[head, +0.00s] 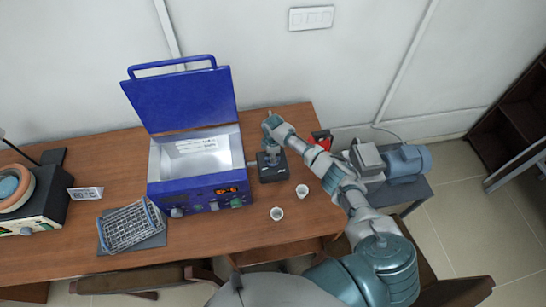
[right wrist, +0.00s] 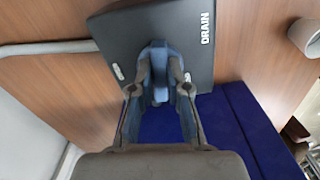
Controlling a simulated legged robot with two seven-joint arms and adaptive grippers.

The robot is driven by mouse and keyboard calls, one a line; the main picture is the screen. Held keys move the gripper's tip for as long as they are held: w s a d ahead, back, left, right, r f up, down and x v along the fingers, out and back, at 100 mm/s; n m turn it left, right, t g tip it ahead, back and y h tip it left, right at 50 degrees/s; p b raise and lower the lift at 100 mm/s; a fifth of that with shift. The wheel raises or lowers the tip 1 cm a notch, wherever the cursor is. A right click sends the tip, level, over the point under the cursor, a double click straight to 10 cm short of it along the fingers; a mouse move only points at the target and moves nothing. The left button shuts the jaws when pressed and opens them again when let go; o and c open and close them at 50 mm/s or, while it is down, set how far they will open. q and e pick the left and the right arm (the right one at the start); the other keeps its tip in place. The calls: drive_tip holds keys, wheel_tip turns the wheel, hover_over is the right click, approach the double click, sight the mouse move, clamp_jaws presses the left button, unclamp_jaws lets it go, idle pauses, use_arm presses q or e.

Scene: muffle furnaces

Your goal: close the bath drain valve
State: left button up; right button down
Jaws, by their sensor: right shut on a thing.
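The drain valve is a dark block (head: 272,175) on the wooden table, just right of the blue bath (head: 195,200). The bath's blue lid (head: 180,102) stands open. In the right wrist view the block (right wrist: 196,72) carries the word DRAIN, and a blue handle (right wrist: 159,62) stands on it. My right gripper (right wrist: 159,88) is shut on the blue handle, one finger on each side. In the head view my right gripper (head: 272,150) reaches down over the block from the right; the handle is largely hidden there. My left gripper is not in view.
Two small white cups (head: 277,213) stand on the table below the valve. A 60 °C sign (head: 85,193) and another device (head: 32,215) are at the left. A blue-grey motor unit (head: 403,162) stands right of the table.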

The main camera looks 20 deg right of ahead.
drive_tip(key=shift+w+r+n, duration=0.1)
drive_tip(key=shift+w+n, duration=0.05)
drive_tip(key=shift+n, duration=0.85)
drive_tip(key=c, duration=1.1)
unclamp_jaws()
drive_tip(key=shift+c, duration=0.2)
wheel_tip(320, 180, up, 12)
drive_tip(key=shift+d+f, duration=0.1)
drive_tip(key=shift+f, duration=0.1)
